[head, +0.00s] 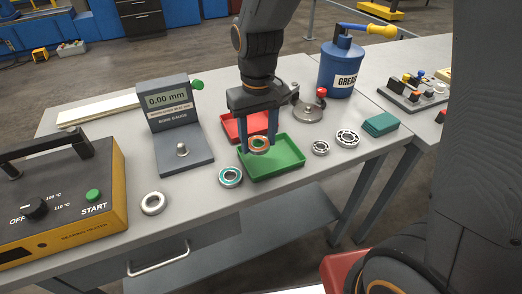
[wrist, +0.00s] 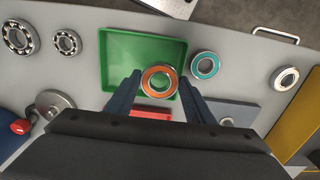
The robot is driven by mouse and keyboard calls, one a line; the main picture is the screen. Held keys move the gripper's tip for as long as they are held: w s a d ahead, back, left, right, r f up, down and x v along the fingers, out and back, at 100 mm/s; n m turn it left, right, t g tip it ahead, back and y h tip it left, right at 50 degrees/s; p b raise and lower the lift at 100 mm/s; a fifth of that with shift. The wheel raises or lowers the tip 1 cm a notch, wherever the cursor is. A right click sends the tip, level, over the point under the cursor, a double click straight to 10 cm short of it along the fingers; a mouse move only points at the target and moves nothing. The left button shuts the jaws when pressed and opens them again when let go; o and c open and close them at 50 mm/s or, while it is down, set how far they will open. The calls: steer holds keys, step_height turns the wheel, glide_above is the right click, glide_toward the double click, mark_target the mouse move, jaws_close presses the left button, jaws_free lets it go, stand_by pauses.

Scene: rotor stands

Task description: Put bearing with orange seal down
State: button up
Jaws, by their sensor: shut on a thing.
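The bearing with the orange seal (head: 259,144) is held between the two fingers of my gripper (head: 259,142). In the wrist view the bearing (wrist: 159,67) shows its orange face between the fingertips (wrist: 159,82). It is over the green tray (head: 288,163), which also shows in the wrist view (wrist: 120,45). I cannot tell whether the bearing touches the tray floor. The red tray (head: 232,128) lies just behind the green one, partly hidden by my gripper.
A bearing with a teal seal (head: 231,177) lies left of the green tray. A plain bearing (head: 153,203) is further left. Two open bearings (head: 347,138) (head: 321,148) lie right. The bore gauge (head: 181,165), heater (head: 75,195), grease can (head: 340,70) and teal cloth (head: 381,124) stand around.

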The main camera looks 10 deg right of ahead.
mark_target(260, 164)
steer(key=f, duration=0.4)
steer(key=shift+s+d+f+p, duration=0.1)
steer(key=shift+s+f+p, duration=0.15)
steer(key=shift+p, duration=0.1)
steer(key=shift+s+f, duration=0.25)
steer(key=shift+s, duration=0.25)
steer(key=shift+w+f, duration=0.3)
steer(key=shift+w, duration=0.2)
steer(key=shift+w+f, duration=0.25)
steer(key=shift+w, duration=0.2)
steer(key=shift+s+r, duration=0.1)
steer(key=shift+s, duration=0.15)
steer(key=shift+s+f, duration=0.35)
steer(key=shift+f, duration=0.15)
steer(key=o, duration=1)
steer(key=shift+o, duration=0.4)
step_height(260, 164, up, 13)
steer(key=b, duration=0.2)
steer(key=shift+w, duration=0.35)
steer(key=s+d+f+m, duration=0.1)
steer(key=s+d+f, duration=0.2)
steer(key=d, duration=0.3)
steer(key=s+d+f+m+t, duration=0.1)
steer(key=s+d+f+m, duration=0.1)
steer(key=s+d+f, duration=0.2)
steer(key=d, duration=0.2)
steer(key=shift+s+d+f, duration=0.25)
steer(key=shift+d+f, duration=0.1)
